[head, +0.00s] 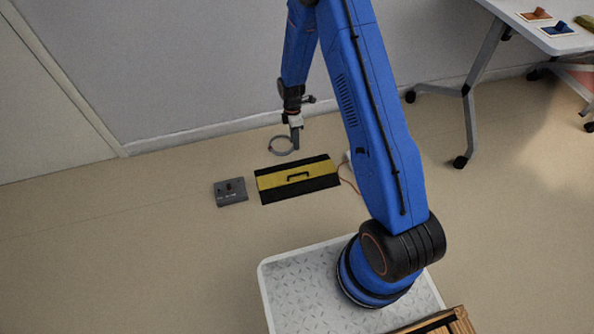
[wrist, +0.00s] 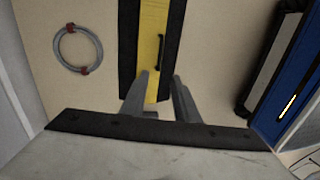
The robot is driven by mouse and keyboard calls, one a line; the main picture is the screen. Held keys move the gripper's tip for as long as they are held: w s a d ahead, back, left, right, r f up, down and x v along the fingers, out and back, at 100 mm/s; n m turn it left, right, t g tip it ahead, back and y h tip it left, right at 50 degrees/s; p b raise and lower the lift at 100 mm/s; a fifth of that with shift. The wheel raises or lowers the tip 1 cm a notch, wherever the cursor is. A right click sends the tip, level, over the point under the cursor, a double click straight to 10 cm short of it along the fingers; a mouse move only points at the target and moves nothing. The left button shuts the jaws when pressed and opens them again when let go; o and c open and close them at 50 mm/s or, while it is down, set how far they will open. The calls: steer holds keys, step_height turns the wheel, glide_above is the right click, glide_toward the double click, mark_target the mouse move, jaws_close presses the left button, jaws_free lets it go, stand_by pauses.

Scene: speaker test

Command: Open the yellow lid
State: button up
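The yellow lid (head: 273,181) is a yellow panel on a black-edged box lying on the floor, left of my arm in the head view. It looks closed. A black handle (head: 298,176) stands in its middle. In the wrist view the lid (wrist: 150,25) runs down from the top edge, with the handle (wrist: 158,52) along its right side. My gripper (head: 296,141) is above the floor just behind the box in the head view. In the wrist view its two fingers (wrist: 161,76) are apart, with nothing between them that I can see gripped.
A grey ring with red clips (wrist: 61,35) lies on the floor beside the box. A grey control box (head: 232,198) with a red knob sits left of it. A wheeled table (head: 520,40) stands at the upper right. The floor in front of the box is partly clear.

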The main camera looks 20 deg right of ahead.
glide_above(297, 170)
steer(key=s+a, duration=0.1)
steer(key=s, duration=0.3)
step_height(297, 170, down, 18)
steer(key=shift+a, duration=0.1)
steer(key=shift+c, duration=0.7)
jaws_close()
